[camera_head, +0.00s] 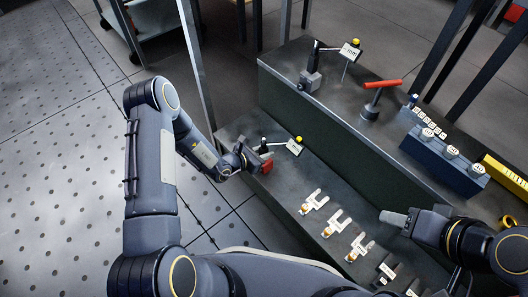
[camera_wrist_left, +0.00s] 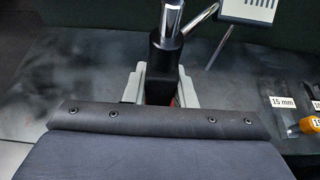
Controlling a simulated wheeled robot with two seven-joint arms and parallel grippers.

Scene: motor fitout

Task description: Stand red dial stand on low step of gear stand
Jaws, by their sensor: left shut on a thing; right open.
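The red dial stand has a red base (camera_head: 266,167), a dark post with a bright rod (camera_wrist_left: 171,18), and an arm carrying a white marked plate (camera_head: 294,147) with a yellow knob. It is at the far left end of the low step (camera_head: 285,180) of the gear stand, with its post roughly upright. My left gripper (camera_head: 254,162) is shut on it; the wrist view shows grey fingers either side of the post (camera_wrist_left: 162,85). Whether the base touches the step cannot be told. My right gripper (camera_head: 388,217) is open over the near part of the low step.
A grey-based dial stand (camera_head: 309,82) and a red-handled tool (camera_head: 381,85) stand on the upper step (camera_head: 338,95). A blue block (camera_head: 443,162) with round pieces and a yellow rail (camera_head: 505,173) are at right. Several fork-shaped pieces (camera_head: 313,202) lie along the low step.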

